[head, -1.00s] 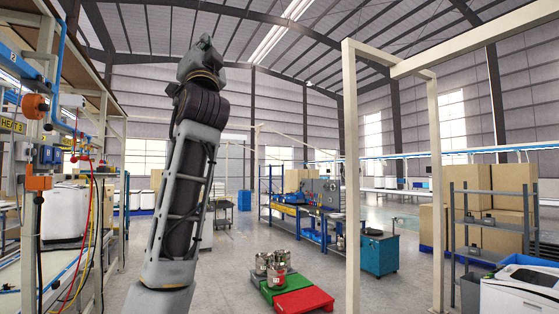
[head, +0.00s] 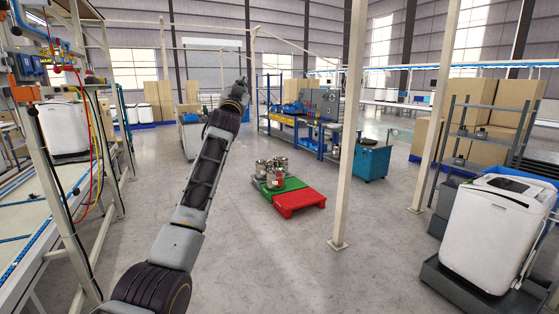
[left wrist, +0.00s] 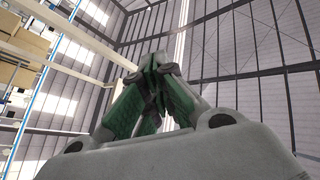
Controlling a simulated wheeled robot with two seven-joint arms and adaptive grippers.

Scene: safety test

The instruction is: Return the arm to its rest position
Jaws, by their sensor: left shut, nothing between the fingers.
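My left arm rises from the bottom of the head view, left of the middle. My left gripper (head: 242,86) is at the arm's far end and looks small there, in front of the distant blue workbench area. In the left wrist view the left gripper (left wrist: 157,68) points up toward the roof and wall panels. Its fingers are together and hold nothing. My right gripper is not in view.
A green and red platform (head: 300,200) with several metal cans (head: 271,170) stands on the floor ahead. A cream post (head: 348,130) rises right of it. A white washing machine (head: 492,232) stands at right, a workstation frame (head: 100,150) at left.

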